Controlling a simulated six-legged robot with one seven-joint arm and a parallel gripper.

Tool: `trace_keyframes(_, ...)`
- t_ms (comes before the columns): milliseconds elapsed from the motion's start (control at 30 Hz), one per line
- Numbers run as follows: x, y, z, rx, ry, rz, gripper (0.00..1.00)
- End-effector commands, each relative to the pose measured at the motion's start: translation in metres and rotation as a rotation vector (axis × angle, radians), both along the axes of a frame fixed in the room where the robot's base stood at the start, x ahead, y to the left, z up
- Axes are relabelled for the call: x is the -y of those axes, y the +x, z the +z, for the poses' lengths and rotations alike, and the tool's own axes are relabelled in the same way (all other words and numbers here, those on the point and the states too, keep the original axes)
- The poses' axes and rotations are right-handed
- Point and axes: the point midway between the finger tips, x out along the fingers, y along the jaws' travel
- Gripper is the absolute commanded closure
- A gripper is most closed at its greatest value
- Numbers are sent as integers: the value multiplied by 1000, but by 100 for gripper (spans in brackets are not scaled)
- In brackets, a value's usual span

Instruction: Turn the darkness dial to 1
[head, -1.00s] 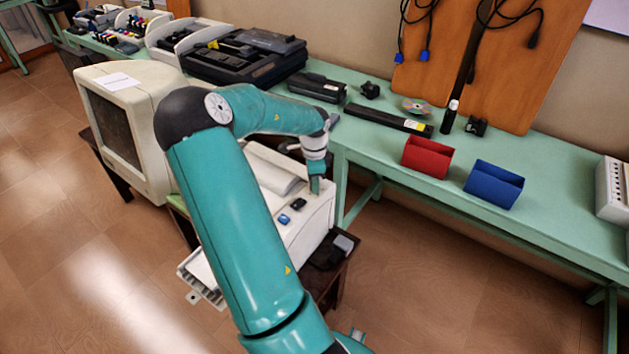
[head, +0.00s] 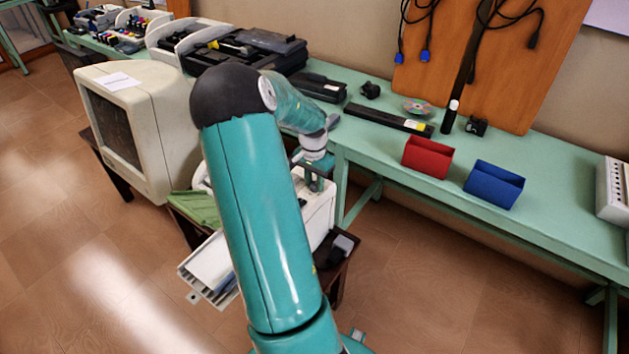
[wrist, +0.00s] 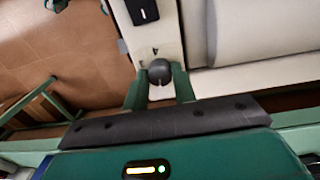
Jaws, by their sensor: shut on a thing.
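The darkness dial is a small dark round knob (wrist: 159,71) on the white top of the printer, seen in the wrist view. My gripper (wrist: 160,82) has one finger on each side of the dial and is shut on it. In the head view my gripper (head: 314,182) points down at the far right part of the white printer (head: 321,208). My arm covers much of the printer there, and the dial itself is hidden.
A black switch (wrist: 141,10) sits on the printer beyond the dial. A beige monitor (head: 165,120) stands to the left. The green bench (head: 395,165) behind holds a red holder (head: 427,158) and a blue holder (head: 494,184). Open floor lies at the lower right.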

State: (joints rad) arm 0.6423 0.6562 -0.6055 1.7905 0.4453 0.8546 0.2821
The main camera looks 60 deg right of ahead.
Motion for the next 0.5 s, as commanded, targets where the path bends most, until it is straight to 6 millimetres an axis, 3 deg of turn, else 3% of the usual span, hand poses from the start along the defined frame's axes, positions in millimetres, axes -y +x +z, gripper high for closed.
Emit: trace_keyframes(500,0,1,1,2,-1,179,96)
